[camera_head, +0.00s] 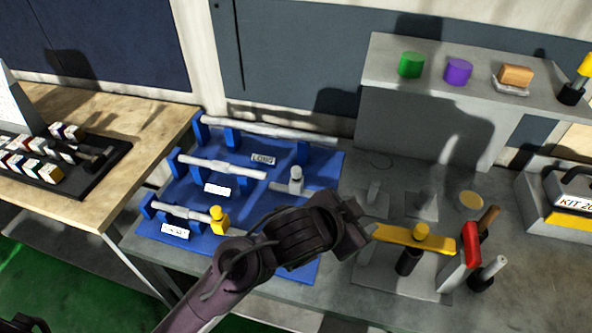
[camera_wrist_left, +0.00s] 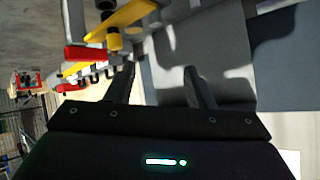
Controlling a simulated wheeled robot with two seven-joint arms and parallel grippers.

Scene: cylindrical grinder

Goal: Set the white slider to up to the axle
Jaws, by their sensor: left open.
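The white slider (camera_head: 296,180) looks like a pale upright knob at the right of the blue rack (camera_head: 325,185). A pale horizontal rod meets it from the left. Pale axles lie across the blue supports: a long one (camera_head: 270,129) at the back, a middle one (camera_head: 222,168) and a shorter front one (camera_head: 183,212). The front axle has a yellow slider (camera_head: 218,218) at its right end. My left gripper (camera_head: 366,232) is right of and nearer than the white slider, apart from it. In the left wrist view its fingers (camera_wrist_left: 160,88) are spread with nothing between them.
A yellow bar (camera_head: 410,237) on a grey stand is close to the right of my left gripper, with a red-handled part (camera_head: 471,243) beyond. A grey shelf (camera_head: 430,95) holds green and purple cylinders. My left forearm hides the rack's front right.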

